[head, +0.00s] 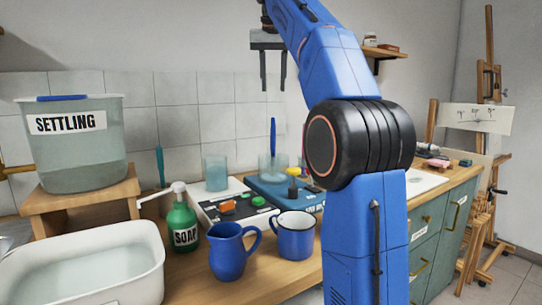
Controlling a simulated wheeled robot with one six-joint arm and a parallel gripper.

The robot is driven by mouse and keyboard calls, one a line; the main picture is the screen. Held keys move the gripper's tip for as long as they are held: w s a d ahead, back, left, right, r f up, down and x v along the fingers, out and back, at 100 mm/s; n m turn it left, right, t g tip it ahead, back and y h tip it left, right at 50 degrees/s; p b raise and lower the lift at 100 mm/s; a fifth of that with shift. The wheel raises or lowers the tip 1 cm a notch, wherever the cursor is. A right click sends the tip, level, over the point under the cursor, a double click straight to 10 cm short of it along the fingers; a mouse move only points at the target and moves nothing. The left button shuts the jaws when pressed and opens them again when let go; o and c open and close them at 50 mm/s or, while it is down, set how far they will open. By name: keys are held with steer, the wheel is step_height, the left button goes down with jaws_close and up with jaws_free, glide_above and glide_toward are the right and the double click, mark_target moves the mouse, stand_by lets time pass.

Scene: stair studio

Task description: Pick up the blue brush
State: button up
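A thin upright blue handle (273,137) stands at a clear glass jar (272,168) behind the blue mug; I cannot see bristles, so I cannot be sure it is the blue brush. A longer blue piece (62,98) lies along the top of the clear tank marked SETTLING (75,150); its kind is unclear. A teal stick (160,166) stands upright behind the soap bottle. My gripper (273,84) points down, high in front of the tiled wall and above the upright handle in the picture. Its two fingers are apart with nothing between them.
A white basin (90,265) is at left. My arm hides part of the counter. Easels (487,100) stand right.

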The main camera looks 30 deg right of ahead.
mark_target(273, 119)
steer(key=x, duration=1)
steer(key=shift+f, duration=0.3)
steer(key=shift+w+d+x, duration=0.15)
steer(key=shift+x, duration=1.2)
steer(key=shift+w+d+x, duration=0.1)
steer(key=shift+w+x, duration=0.05)
steer(key=shift+x, duration=1.15)
steer(key=shift+r, duration=0.15)
jaws_close()
